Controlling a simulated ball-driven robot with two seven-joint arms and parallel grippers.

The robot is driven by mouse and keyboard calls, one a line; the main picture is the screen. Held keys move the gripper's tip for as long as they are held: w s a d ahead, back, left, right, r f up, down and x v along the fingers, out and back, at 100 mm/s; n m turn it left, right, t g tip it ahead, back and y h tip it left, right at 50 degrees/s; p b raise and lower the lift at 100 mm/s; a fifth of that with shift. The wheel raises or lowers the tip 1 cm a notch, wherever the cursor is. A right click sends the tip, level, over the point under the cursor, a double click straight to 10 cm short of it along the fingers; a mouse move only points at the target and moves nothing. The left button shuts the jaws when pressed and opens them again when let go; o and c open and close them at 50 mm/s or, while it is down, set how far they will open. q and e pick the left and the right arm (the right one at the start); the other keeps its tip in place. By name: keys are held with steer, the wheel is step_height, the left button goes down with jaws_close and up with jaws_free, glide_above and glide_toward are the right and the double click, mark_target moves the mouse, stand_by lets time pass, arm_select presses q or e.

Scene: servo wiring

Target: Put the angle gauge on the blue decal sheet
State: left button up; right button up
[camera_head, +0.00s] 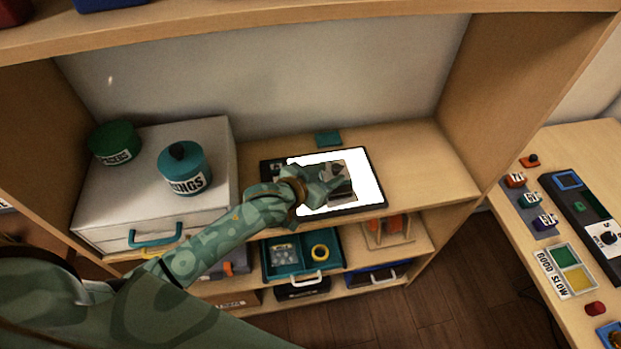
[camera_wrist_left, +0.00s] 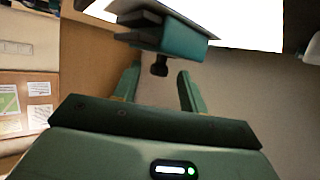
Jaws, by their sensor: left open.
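My left gripper (camera_head: 326,186) is over the bright white panel on the shelf, partly hiding what lies there. In the left wrist view, the open fingers (camera_wrist_left: 158,84) point at a teal block with dark parts and a black knob (camera_wrist_left: 160,66), which may be the angle gauge. It appears just beyond the fingertips, with nothing gripped. In the head view, a small grey-brown item with a dark part (camera_head: 341,188) shows beside the gripper. I cannot pick out the blue decal sheet with certainty; a flat teal square (camera_head: 328,138) lies behind the panel. My right gripper is not in view.
The glowing panel has a black frame (camera_head: 379,172). A white drawer box (camera_head: 130,190) with two canisters stands left. Bare shelf (camera_head: 425,160) lies right. A teal tray (camera_head: 272,262) sits on the shelf below. A table with coloured parts (camera_head: 560,225) stands far right.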

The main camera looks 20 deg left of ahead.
arm_select(q)
steer(key=p+v, duration=0.2)
steer(key=v, duration=0.8)
